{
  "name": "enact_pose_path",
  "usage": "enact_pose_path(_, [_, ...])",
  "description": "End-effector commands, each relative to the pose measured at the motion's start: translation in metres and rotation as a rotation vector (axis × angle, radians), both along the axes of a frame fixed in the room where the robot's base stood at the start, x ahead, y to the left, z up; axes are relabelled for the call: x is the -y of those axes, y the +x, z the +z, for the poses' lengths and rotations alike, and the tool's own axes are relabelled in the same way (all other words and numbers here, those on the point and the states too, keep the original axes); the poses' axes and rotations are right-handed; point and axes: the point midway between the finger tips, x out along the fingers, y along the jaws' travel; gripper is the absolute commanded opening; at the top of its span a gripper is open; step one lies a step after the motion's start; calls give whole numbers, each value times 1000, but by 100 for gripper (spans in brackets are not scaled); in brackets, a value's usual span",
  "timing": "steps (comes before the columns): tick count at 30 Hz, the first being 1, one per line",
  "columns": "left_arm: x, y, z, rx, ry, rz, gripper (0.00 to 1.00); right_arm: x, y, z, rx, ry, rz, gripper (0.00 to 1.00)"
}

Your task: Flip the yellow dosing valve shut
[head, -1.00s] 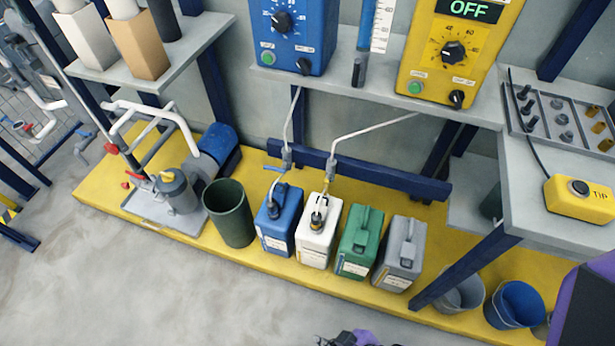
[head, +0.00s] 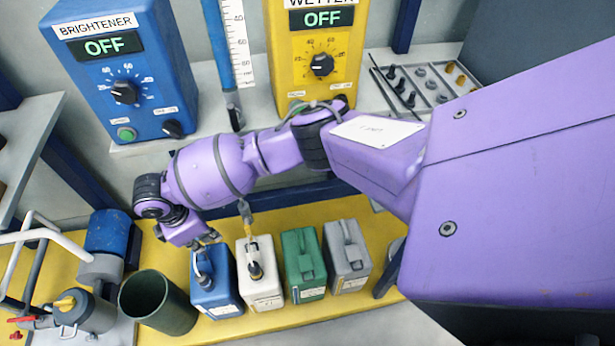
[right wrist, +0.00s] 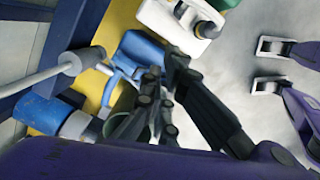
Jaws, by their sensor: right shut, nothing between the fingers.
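My left gripper is out of view.
Green (head: 304,268) and grey (head: 347,257) canisters stand to the right on the yellow platform. A dark green bin (head: 155,305) stands to the left. The blue brightener box (head: 122,70) and yellow wetter box (head: 312,60), both showing OFF, are on the shelf above.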

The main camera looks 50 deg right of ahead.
Motion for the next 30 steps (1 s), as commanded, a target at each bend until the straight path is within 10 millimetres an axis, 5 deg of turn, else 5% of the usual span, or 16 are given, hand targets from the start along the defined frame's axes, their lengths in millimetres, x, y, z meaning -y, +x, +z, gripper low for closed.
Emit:
enact_pose_path(16, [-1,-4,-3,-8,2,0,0,4,9,1,5,-17,2,0])
enact_pose_path(30, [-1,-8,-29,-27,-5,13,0,21,6,-92,0,-17,0,0])
